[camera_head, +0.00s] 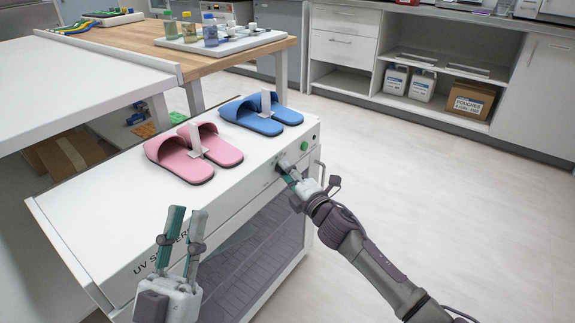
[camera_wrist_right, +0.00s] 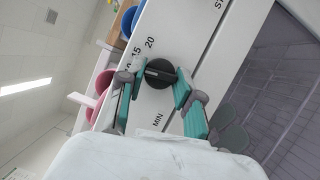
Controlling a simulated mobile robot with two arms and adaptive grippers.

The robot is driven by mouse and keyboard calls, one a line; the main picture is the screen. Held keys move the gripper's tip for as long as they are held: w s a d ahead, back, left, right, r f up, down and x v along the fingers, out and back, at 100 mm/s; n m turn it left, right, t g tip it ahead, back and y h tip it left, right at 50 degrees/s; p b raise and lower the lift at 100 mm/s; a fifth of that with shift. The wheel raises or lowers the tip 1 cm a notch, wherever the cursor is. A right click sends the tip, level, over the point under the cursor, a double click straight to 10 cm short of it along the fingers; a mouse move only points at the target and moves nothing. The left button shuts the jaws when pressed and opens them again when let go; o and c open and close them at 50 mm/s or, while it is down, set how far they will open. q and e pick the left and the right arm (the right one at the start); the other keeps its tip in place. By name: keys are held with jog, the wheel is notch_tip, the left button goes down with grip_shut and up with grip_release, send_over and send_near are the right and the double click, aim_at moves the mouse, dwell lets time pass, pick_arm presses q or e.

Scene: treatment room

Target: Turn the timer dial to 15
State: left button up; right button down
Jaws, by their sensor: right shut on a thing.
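The timer dial (camera_wrist_right: 159,73) is a round black knob on the white front panel of the UV cabinet (camera_head: 78,236). Numbers 15 and 20 and the word MIN are printed around it; other marks are covered by the fingers. My right gripper (camera_wrist_right: 160,80) has its teal fingers on both sides of the knob and is shut on it. I cannot tell exactly which number the knob points to. In the head view my right gripper (camera_head: 291,174) reaches the panel and hides most of the dial. My left gripper (camera_head: 188,211) is open and empty in front of the cabinet.
Pink slippers (camera_head: 195,152) and blue slippers (camera_head: 262,114) lie on the cabinet top. A green button (camera_head: 304,146) is on the panel to the right of the dial. A white table (camera_head: 75,75) stands at left. The floor at right is clear.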

pick_arm(q)
jog(key=w+a+f+g+y+p, duration=0.1)
jog(key=w+f+g+y+p, duration=0.25)
jog(key=f+g, duration=0.95)
jog(key=s+a+f+n+g+y+p, duration=0.1)
jog(key=s+a+f+g+y+p, duration=0.2)
jog(key=s, duration=1.2)
jog(key=shift+a+f+g+p, duration=1.55)
jog(key=shift+f+g, duration=1.55)
jog(key=shift+f, duration=1.1)
pick_arm(e)
jog(key=shift+r+m+g+h, duration=0.1)
jog(key=shift+m+g+h, duration=0.25)
jog(key=shift+m, duration=0.8)
jog(key=shift+m+g+h, duration=0.15)
jog(key=shift+m+g, duration=0.4)
jog(key=shift+m, duration=0.6)
jog(key=c, duration=0.8)
grip_release()
jog(key=shift+o, duration=0.2)
